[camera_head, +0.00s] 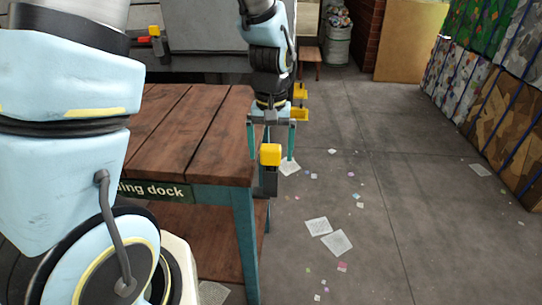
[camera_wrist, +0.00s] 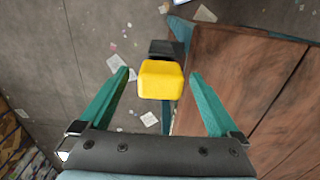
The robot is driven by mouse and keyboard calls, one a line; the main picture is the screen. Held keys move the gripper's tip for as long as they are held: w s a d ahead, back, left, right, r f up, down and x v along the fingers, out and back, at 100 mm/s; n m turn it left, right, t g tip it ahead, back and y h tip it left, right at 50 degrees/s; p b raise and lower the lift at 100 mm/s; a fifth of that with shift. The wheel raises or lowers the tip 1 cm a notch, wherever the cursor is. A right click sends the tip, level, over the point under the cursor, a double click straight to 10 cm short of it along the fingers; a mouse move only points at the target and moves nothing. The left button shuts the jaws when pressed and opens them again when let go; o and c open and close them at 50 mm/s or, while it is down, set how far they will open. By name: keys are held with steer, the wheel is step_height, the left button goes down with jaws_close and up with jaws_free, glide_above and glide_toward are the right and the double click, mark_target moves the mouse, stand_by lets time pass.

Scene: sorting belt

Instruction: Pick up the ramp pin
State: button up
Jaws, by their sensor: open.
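The ramp pin appears to be the yellow-topped piece (camera_head: 270,154) on a dark grey mount at the right corner of the wooden table. In the wrist view its yellow block (camera_wrist: 160,80) lies between the two finger lines, with a gap on each side. My gripper (camera_head: 271,158) is open, its teal fingers pointing down on either side of the yellow top in the head view. The wrist view also shows my gripper (camera_wrist: 160,73) empty. How far the fingertips are above or beyond the block is hard to tell.
The plank-topped table (camera_head: 190,130) with teal legs and a dock sign (camera_head: 150,189) stands at left. More yellow pieces (camera_head: 299,91) show behind my gripper. Paper scraps (camera_head: 318,226) litter the grey floor at right. Patterned stacks (camera_head: 500,100) line the right side.

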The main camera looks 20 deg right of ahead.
steer(key=shift+f, duration=0.5)
jaws_close()
stand_by(0.5)
